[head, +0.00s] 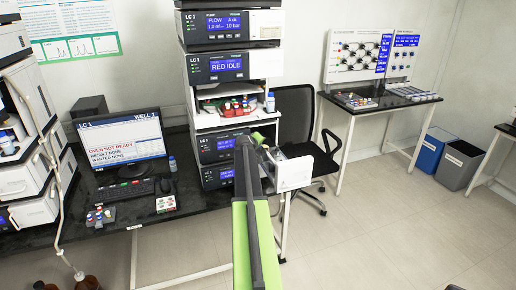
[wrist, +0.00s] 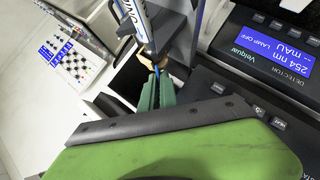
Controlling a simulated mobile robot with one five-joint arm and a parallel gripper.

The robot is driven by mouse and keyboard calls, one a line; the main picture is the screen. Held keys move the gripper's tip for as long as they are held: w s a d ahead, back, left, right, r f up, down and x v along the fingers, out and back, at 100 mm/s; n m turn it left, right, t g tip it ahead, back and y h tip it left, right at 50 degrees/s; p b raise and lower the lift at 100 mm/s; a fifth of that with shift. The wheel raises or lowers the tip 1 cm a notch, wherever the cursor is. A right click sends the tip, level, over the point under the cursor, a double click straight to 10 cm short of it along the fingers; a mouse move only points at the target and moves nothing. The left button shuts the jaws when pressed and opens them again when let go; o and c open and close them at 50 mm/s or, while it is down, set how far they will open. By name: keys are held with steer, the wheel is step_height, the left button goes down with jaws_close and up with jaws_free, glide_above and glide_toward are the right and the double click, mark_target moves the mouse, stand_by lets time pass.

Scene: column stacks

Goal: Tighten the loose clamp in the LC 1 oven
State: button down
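The LC 1 stack (head: 224,70) stands on the dark bench, with LC 1 labels on several modules. My gripper (head: 260,138) is in front of its lower part, beside an open white panel (head: 295,172). In the wrist view my gripper's teal fingers (wrist: 158,92) point into a dark opening next to a white column (wrist: 132,22) with blue lettering. A small brownish part (wrist: 146,57) sits at the column's lower end, close to the fingertips. I cannot tell whether it is the clamp, whether the fingers touch it, or whether they are open.
The monitor (head: 123,145) reads OVEN NOT READY. A detector module (wrist: 275,55) stands close at right in the wrist view. A black chair (head: 300,125) stands just right of the stack. Farther right are a side table (head: 368,103) and bins (head: 462,166).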

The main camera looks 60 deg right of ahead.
steer(key=shift+a, duration=0.1)
stand_by(0.3)
steer(key=c, duration=1.6)
jaws_free()
steer(key=p+v, duration=0.8)
steer(key=v, duration=0.9)
steer(key=shift+a, duration=0.15)
steer(key=shift+w, duration=0.1)
